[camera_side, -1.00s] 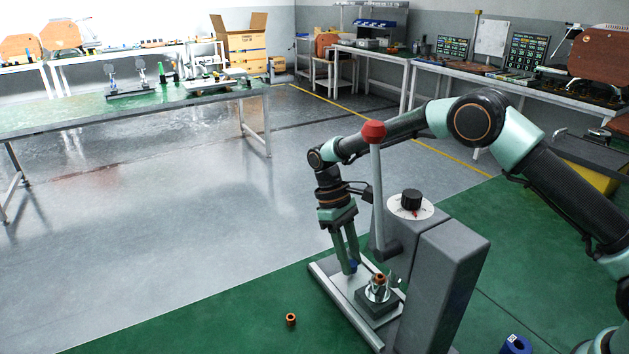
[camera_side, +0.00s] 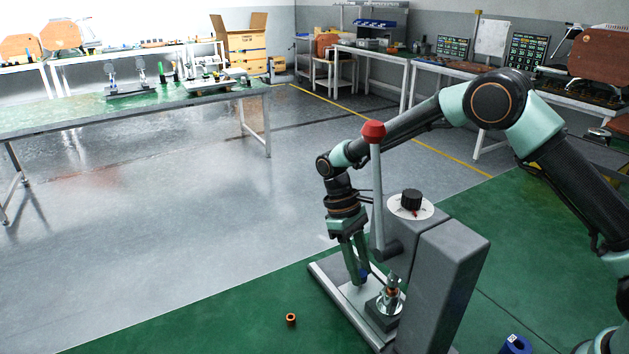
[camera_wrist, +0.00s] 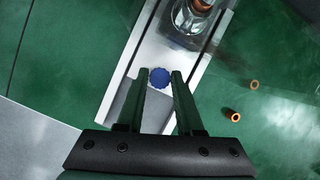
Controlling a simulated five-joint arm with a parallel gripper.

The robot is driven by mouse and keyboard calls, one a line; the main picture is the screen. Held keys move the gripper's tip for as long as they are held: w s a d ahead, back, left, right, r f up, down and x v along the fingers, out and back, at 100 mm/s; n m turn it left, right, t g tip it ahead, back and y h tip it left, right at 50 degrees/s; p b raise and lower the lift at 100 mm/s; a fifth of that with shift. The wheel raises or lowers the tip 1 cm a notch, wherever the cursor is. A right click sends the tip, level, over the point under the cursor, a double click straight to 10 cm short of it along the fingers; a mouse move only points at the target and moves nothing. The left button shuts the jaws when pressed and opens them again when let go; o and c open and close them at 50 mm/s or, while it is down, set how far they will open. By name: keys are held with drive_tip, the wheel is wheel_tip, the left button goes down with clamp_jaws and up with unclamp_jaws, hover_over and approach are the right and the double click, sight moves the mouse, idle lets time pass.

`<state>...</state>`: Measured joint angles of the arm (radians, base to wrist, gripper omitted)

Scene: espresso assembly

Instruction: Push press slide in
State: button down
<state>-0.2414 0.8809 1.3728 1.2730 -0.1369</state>
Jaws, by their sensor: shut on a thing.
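The press (camera_side: 450,265) is a grey block with a black dial and a lever topped by a red knob (camera_side: 373,131). Its slide (camera_side: 381,318) is a dark block on a light metal base (camera_side: 332,281), carrying a shiny holder with a copper-coloured part (camera_side: 392,292). The holder with the copper part (camera_wrist: 200,5) is at the top edge there, partly cut off.
A loose copper ring (camera_side: 291,320) lies on the green floor left of the press. A blue part (camera_side: 515,344) is at the bottom right.

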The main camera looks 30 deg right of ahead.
drive_tip(key=shift+s+a+r, duration=0.1)
drive_tip(key=shift+s+a, duration=0.1)
drive_tip(key=shift+s, duration=0.05)
drive_tip(key=c, duration=0.6)
unclamp_jaws()
drive_tip(key=shift+d, duration=0.1)
drive_tip(key=shift+o, duration=0.2)
drive_tip(key=v, duration=1.2)
drive_tip(key=shift+w, duration=0.1)
